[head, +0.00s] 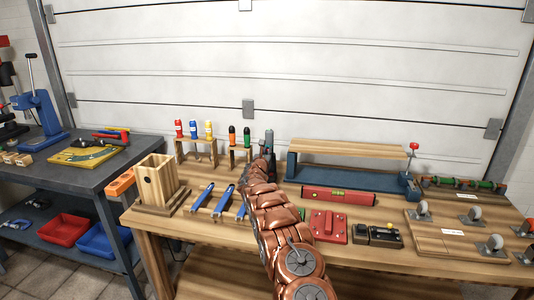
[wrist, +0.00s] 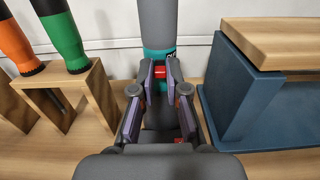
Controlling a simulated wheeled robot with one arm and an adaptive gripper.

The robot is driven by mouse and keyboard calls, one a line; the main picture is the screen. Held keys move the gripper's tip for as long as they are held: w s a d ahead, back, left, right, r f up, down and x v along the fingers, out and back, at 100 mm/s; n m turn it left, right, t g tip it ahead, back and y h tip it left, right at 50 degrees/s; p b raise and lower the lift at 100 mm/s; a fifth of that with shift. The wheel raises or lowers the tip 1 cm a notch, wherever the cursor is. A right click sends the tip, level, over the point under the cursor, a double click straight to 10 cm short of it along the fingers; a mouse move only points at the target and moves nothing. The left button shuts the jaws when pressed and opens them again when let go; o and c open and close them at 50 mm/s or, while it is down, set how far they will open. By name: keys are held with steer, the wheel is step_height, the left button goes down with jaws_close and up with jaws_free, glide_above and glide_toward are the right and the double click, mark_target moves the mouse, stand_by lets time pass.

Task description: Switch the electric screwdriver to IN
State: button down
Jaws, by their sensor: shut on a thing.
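The electric screwdriver (wrist: 158,22) stands upright in the wrist view, with a grey body, a teal band and a small red part, perhaps its switch (wrist: 160,71), low at its front. In the head view the screwdriver's grey top (head: 269,138) shows just beyond the end of my arm, which hides the rest. Which position the switch is in cannot be told.
A wooden rack with orange and green screwdrivers (wrist: 63,38) stands close at left. Blue-handled tools (head: 224,200), a red level (head: 338,195) and a red box (head: 328,227) lie on the bench.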

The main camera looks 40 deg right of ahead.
steer(key=shift+f, duration=0.1)
steer(key=f+b, duration=0.1)
steer(key=b, duration=0.3)
steer(key=shift+f, duration=0.4)
steer(key=c, duration=1.2)
jaws_free()
steer(key=shift+o, duration=0.2)
steer(key=v, duration=1.2)
steer(key=shift+r, duration=0.1)
